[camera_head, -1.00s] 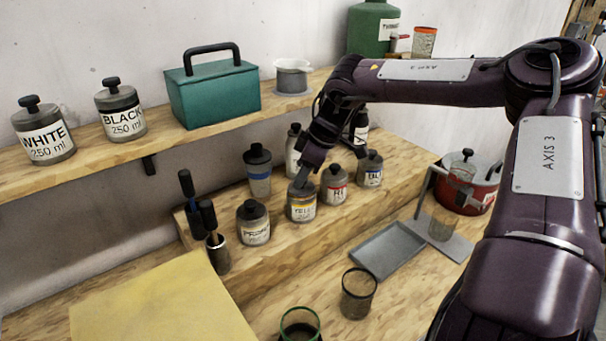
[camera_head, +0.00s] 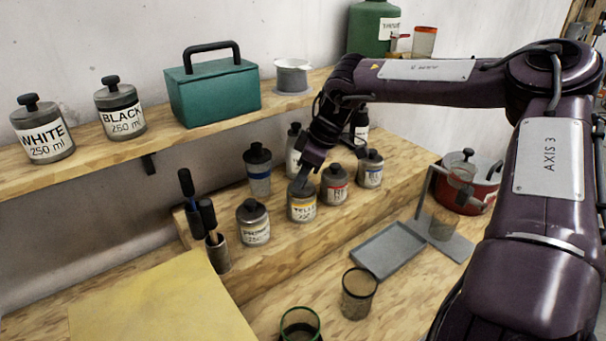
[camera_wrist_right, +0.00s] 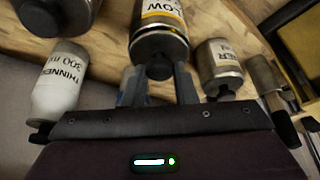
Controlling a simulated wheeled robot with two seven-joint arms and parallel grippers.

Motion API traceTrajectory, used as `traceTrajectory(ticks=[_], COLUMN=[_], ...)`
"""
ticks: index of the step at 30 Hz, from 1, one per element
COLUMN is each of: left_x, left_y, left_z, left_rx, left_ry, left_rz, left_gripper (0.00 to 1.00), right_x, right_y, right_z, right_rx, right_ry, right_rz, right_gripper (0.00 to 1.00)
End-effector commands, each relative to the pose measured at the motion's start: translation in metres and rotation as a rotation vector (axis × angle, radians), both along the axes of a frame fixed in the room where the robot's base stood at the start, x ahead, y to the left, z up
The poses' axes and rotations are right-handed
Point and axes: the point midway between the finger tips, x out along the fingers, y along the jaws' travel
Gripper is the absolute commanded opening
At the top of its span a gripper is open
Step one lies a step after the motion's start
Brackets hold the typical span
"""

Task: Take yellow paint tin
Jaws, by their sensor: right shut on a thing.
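The yellow paint tin (camera_head: 302,208) stands on the raised wooden step, a grey metal tin with a yellow-banded label, between the primer tin and the red-labelled tin. My right gripper (camera_head: 301,184) reaches down to its top and is shut on it. In the right wrist view the yellow tin (camera_wrist_right: 160,35) shows its "LOW" lettering, and the fingers of my right gripper (camera_wrist_right: 158,82) sit on either side of its dark knob. The gripper hides the tin's top in the head view. My left gripper is not in view.
The primer tin (camera_head: 253,222), red-labelled tin (camera_head: 334,186) and blue-labelled tin (camera_head: 370,170) stand close by. Behind is a dark-capped bottle (camera_head: 259,172). A grey tray (camera_head: 388,250) and a glass (camera_head: 358,295) are in front. The shelf (camera_head: 160,145) runs above.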

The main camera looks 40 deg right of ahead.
Motion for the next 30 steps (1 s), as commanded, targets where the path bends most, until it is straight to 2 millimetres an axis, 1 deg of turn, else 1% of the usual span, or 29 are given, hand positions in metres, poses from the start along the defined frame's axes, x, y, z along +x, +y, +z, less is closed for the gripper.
traceTrajectory(ticks=[3, 4, 9, 15, 20, 30], left_x=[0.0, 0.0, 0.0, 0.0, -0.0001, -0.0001], left_y=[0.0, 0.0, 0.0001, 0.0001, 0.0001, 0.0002], left_z=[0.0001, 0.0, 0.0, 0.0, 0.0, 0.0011], left_rx=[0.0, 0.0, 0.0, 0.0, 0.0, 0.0], left_ry=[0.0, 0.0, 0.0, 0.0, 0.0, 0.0], left_rz=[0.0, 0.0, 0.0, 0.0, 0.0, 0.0], left_gripper=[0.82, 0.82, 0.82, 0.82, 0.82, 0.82], right_x=[0.0, 0.0, -0.0001, -0.0002, -0.0001, -0.0001], right_y=[-0.0001, -0.0001, 0.0, -0.0001, -0.0001, -0.0001], right_z=[0.0001, 0.0001, 0.0, -0.0001, -0.0002, 0.0014], right_rx=[0.0, 0.0, 0.0, 0.0, -0.001, 0.0], right_ry=[0.0, 0.0, 0.0, 0.0, 0.001, 0.0], right_rz=[0.0, 0.0, 0.0, 0.0, 0.0, 0.0], right_gripper=[0.04, 0.28, 0.5, 0.51, 0.72, 0.72])
